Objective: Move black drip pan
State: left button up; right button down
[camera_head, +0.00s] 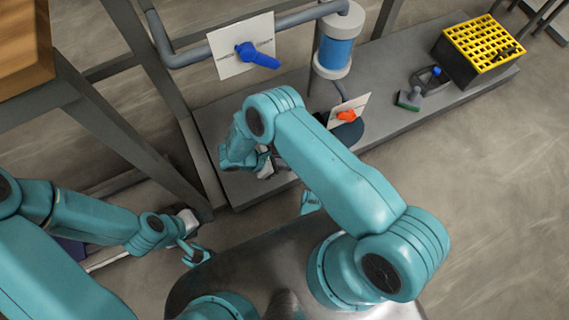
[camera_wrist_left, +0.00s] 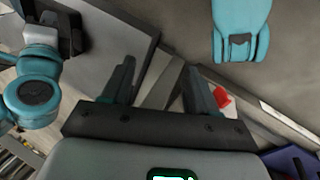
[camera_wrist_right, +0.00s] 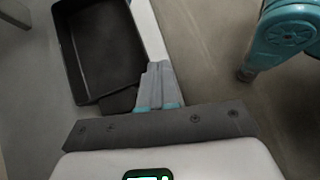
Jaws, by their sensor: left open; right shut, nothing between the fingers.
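The black drip pan (camera_wrist_right: 105,50) shows in the right wrist view as a shallow rectangular tray on the grey platform, near its light edge. My right gripper (camera_wrist_right: 160,82) is shut and empty, with its fingers beside the pan's lower right; I cannot tell whether they touch it. In the head view my right gripper (camera_head: 265,165) is over the platform's near edge, and I cannot make out the pan there. My left gripper (camera_wrist_left: 160,82) is open and empty; in the head view it (camera_head: 188,222) is low, off the platform's near left corner.
A blue-handled valve (camera_head: 257,55) sits on the pipe. Frame posts stand at left. Open floor lies right.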

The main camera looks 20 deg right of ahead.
jog(key=a+n+t, duration=0.2)
jog(key=a, duration=0.6)
jog(key=b+x, duration=0.1)
jog(key=x, duration=0.2)
jog(key=b+x, duration=0.1)
jog(key=x, duration=0.2)
jog(key=b+x, duration=0.1)
jog(key=x, duration=0.2)
jog(key=shift+w+d+r+b, duration=0.2)
jog(key=shift+d+b, duration=0.2)
jog(key=shift+d, duration=0.15)
pick_arm(q)
jog(key=shift+t, duration=0.4)
jog(key=w+f, duration=0.1)
jog(key=f, duration=0.1)
jog(key=w+f, duration=0.1)
jog(key=shift+w+f, duration=0.35)
pick_arm(e)
jog(key=shift+d, duration=0.1)
